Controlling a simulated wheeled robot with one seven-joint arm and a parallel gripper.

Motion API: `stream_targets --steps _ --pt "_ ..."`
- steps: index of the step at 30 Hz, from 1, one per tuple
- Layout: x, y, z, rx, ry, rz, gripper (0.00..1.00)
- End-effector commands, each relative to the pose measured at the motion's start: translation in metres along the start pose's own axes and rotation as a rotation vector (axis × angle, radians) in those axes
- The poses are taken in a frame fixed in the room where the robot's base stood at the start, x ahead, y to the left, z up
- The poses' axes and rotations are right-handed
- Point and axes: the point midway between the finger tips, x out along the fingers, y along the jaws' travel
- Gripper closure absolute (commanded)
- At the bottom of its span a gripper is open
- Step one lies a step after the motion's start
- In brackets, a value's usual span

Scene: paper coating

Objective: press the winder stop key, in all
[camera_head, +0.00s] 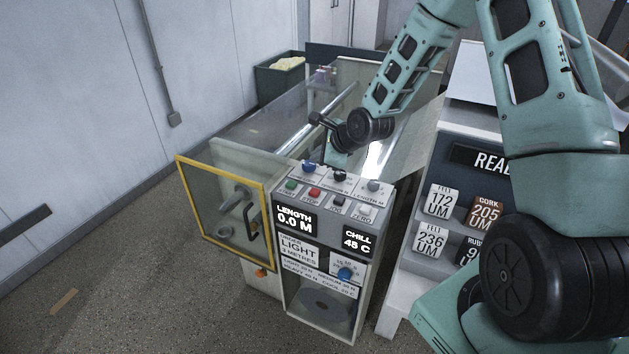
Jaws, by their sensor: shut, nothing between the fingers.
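The winder stop key is most likely the red key (315,193), which has a small label reading STOP, in a row of keys on the sloped top of the machine's control panel (325,218). A green key (291,185) sits to its left, a dark key (338,201) and a pale key (364,210) to its right. My gripper (336,156) is at the arm's end, behind the panel's top in the picture, small and partly hidden by the wrist. It looks shut and empty. It appears apart from the red key.
Blue (309,168), black (340,175) and grey (374,186) knobs stand behind the keys. The display (294,219) reads LENGTH 0.0 M. A yellow-framed clear door (222,212) stands at the left. A rack of labelled samples (441,200) is at the right. The floor at left is mostly clear.

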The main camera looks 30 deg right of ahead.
Motion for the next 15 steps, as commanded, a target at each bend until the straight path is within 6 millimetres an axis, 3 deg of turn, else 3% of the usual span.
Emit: stream_targets --steps 15 --pt "0.0059 0.0038 -0.0043 0.003 0.0 -0.002 1.0"
